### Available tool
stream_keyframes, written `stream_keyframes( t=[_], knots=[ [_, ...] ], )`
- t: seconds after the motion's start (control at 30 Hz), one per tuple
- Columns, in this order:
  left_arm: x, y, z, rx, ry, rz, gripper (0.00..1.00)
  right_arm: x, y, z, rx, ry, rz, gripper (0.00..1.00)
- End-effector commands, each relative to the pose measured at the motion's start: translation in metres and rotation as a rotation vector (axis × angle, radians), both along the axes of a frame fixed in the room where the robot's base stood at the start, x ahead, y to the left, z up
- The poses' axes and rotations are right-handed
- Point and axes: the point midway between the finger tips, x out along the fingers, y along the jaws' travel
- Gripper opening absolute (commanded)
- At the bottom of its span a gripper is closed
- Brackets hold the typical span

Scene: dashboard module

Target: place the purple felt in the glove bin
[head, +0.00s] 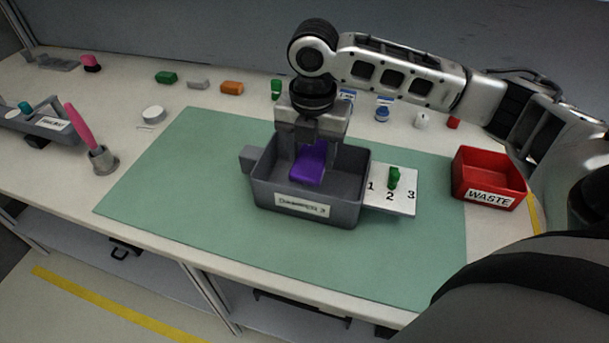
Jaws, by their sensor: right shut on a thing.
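The purple felt (307,172) is a small purple piece between the fingers of my right gripper (312,148). That gripper is shut on it and points down from above. The felt is at the opening of the grey open-topped bin (262,197) on the green mat, within its walls in the picture. I cannot tell whether the felt touches the bin floor. The bin's front label is too small to read surely, so I take it as the glove bin. My gripper hides part of the bin's back wall. My left gripper is not in view.
A pale plate (402,204) marked 1, 2, 3 joins the bin's right side, with a green piece (394,178) on it. A red WASTE box (488,178) stands at the right. Small coloured blocks line the back. The mat (180,190) is clear at left.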

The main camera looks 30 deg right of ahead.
Motion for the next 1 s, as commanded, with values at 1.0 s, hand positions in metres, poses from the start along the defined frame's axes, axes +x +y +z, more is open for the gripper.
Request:
stream_keyframes(
  t=[1.0],
  knots=[
    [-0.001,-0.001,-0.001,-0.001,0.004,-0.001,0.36,0.000,0.000,-0.078,-0.001,-0.001,0.000,0.64]
  ],
)
